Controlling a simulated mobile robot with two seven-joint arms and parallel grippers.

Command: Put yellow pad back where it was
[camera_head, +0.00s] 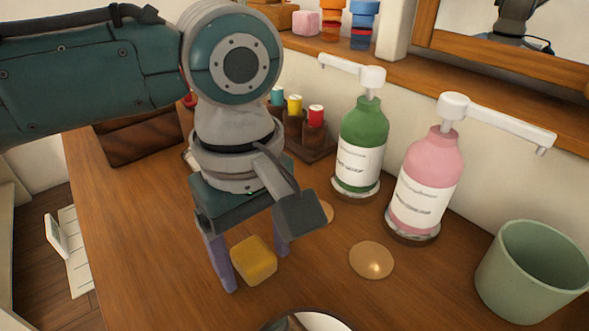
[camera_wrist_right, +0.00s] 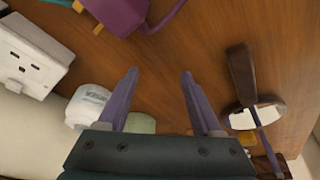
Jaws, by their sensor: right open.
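The yellow pad (camera_head: 254,261) is a small block at the desk surface, low in the middle of the head view. My left gripper (camera_head: 252,262) points down over it, with one purple finger on each side. The pad fills most of the gap, but I cannot tell whether the fingers press on it or whether it is lifted. My right gripper (camera_wrist_right: 155,75) shows in the right wrist view, its two purple fingers apart with nothing between them, above the wooden desk.
A green pump bottle (camera_head: 362,145) and a pink one (camera_head: 426,185) stand behind a tan disc (camera_head: 371,260). A green cup (camera_head: 530,275) is at right. A rack with coloured spools (camera_head: 316,140) is behind my left wrist. The right wrist view shows a round mirror (camera_wrist_right: 268,113).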

